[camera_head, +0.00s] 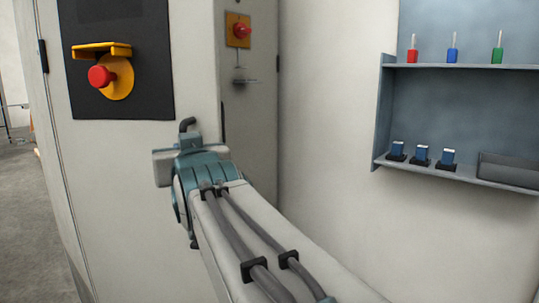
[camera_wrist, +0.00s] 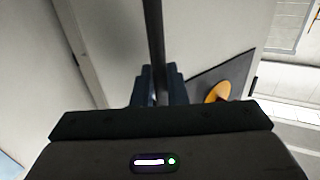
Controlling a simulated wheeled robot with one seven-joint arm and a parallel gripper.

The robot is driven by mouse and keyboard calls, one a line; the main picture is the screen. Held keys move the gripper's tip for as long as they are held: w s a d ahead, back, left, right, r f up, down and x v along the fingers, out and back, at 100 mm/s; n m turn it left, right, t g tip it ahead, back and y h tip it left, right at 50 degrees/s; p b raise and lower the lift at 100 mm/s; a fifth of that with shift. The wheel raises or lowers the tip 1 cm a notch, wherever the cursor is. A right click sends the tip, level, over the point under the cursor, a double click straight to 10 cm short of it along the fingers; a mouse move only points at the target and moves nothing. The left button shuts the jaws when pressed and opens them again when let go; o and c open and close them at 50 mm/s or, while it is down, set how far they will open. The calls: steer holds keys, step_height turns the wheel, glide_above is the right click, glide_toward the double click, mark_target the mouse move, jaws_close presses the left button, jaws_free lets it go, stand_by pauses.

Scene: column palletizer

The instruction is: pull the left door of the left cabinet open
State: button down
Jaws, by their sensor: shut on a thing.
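The pale cabinet door (camera_head: 125,190) stands in front of my arm in the head view. It carries a black panel with a red knob on yellow. A dark hooked handle end (camera_head: 187,122) shows just above my wrist. In the wrist view the handle is a dark upright bar (camera_wrist: 154,35) against the pale door (camera_wrist: 200,30). My gripper (camera_wrist: 159,82) has its dark blue fingers on both sides of this bar and is shut on it. In the head view my wrist hides the fingers and the lower handle. I cannot tell whether the door stands ajar.
A darker cabinet face (camera_head: 250,120) to the right carries a red switch (camera_head: 242,31) on a yellow plate. A grey-blue wall shelf (camera_head: 470,176) at the right holds small blue items. Open floor (camera_head: 22,200) shows at the far left.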

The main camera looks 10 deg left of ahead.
steer(key=shift+s+a+r, duration=0.15)
steer(key=shift+s+a, duration=0.25)
steer(key=shift+s, duration=0.2)
steer(key=shift+r, duration=0.1)
steer(key=c, duration=1.5)
jaws_free()
steer(key=shift+a, duration=0.1)
steer(key=shift+c, duration=0.2)
steer(key=shift+w+d, duration=0.15)
steer(key=shift+d, duration=0.05)
